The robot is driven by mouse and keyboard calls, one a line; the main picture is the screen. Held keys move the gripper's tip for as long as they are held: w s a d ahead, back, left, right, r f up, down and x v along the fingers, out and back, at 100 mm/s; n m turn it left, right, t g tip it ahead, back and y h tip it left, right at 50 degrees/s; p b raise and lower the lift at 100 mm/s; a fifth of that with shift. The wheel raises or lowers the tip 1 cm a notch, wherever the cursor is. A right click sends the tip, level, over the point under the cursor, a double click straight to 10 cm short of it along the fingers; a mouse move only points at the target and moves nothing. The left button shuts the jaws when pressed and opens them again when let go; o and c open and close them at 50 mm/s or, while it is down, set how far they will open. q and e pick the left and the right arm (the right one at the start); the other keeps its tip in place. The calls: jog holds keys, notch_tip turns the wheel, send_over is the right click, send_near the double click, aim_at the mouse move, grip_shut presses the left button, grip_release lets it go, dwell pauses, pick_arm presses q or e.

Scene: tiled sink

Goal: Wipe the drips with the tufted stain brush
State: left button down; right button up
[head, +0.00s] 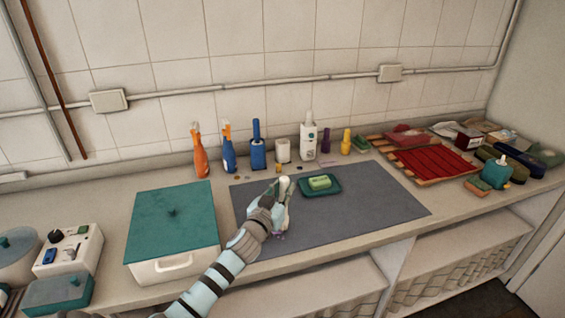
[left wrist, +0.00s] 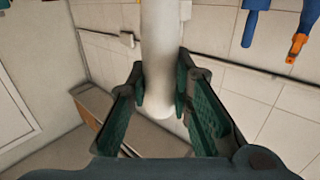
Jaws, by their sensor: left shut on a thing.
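My left gripper (head: 281,200) is shut on a white-handled tool, which looks like the stain brush (head: 284,183), above the grey mat (head: 350,215). The brush's smooth white rounded handle (left wrist: 160,60) runs between the green finger pads (left wrist: 180,95) in the left wrist view. A small pale and purplish bit shows below the gripper in the head view; I cannot tell whether it is the tuft or whether it touches the mat. Small dark and coloured spots, possibly drips (head: 237,178), lie on the counter along the mat's back edge. My right gripper is not in view.
A green dish with a soap bar (head: 320,182) sits on the mat, right of the gripper. Bottles, including an orange spray bottle (head: 199,155), line the wall. A teal-lidded box (head: 172,225) stands left, a red slatted rack (head: 430,162) right. The mat's front right is clear.

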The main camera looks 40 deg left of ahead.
aim_at(283, 179)
pick_arm(q)
jog(key=r+p, duration=0.1)
jog(key=r, duration=0.1)
jog(key=r+p, duration=0.1)
jog(key=r, duration=0.1)
jog(key=shift+s, duration=0.4)
jog(key=r+p, duration=0.2)
jog(key=p, duration=0.1)
jog(key=shift+w+r, duration=0.25)
jog(key=shift+s+r+p, duration=0.1)
jog(key=shift+r+p, duration=0.2)
jog(key=shift+p, duration=0.05)
jog(key=shift+f, duration=0.1)
